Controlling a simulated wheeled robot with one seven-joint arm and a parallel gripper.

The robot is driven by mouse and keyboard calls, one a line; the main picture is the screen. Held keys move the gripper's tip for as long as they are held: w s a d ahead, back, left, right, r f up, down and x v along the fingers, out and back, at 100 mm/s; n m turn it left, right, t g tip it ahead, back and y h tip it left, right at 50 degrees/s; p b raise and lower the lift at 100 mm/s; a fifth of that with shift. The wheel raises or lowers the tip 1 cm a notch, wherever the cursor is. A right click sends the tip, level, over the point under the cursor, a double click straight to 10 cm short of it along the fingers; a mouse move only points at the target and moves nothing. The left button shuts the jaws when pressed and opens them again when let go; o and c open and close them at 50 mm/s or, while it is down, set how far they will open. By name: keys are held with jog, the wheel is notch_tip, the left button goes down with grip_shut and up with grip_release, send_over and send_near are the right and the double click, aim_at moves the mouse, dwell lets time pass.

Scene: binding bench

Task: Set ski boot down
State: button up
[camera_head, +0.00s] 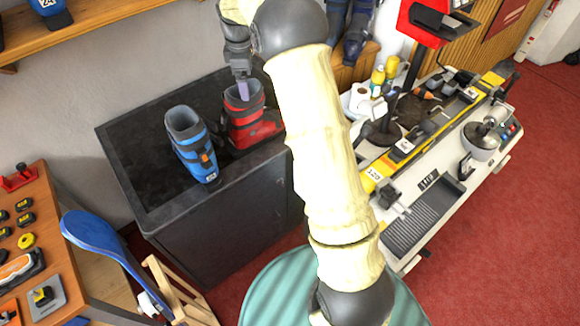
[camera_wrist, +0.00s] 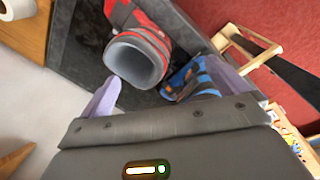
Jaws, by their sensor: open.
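A red ski boot (camera_head: 250,127) with a grey liner stands upright on the dark bench top (camera_head: 148,180). A blue ski boot (camera_head: 190,148) stands upright to its left, apart from it. My gripper (camera_head: 243,91) is open at the top of the red boot, with a pale purple finger showing at the cuff. In the wrist view, the red boot (camera_wrist: 151,28) lies ahead between the two spread fingers of my gripper (camera_wrist: 165,92), its round opening facing the camera. The blue boot (camera_wrist: 182,82) is near the right finger there. I cannot tell whether either finger touches the red boot.
To the right is a white workbench with a yellow rail (camera_head: 430,135), bottles and a grey ribbed tray (camera_head: 423,214). The bench's left part is clear.

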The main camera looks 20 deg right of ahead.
jog(key=s+f+m, duration=0.1)
jog(key=s+m, duration=0.6)
jog(key=s, duration=0.8)
jog(key=s+d+f+m+t, duration=0.1)
jog(key=s+m, duration=0.6)
jog(key=s, duration=0.9)
jog(key=shift+s+f, duration=0.2)
jog(key=shift+f, duration=0.4)
jog(key=shift+d, duration=0.15)
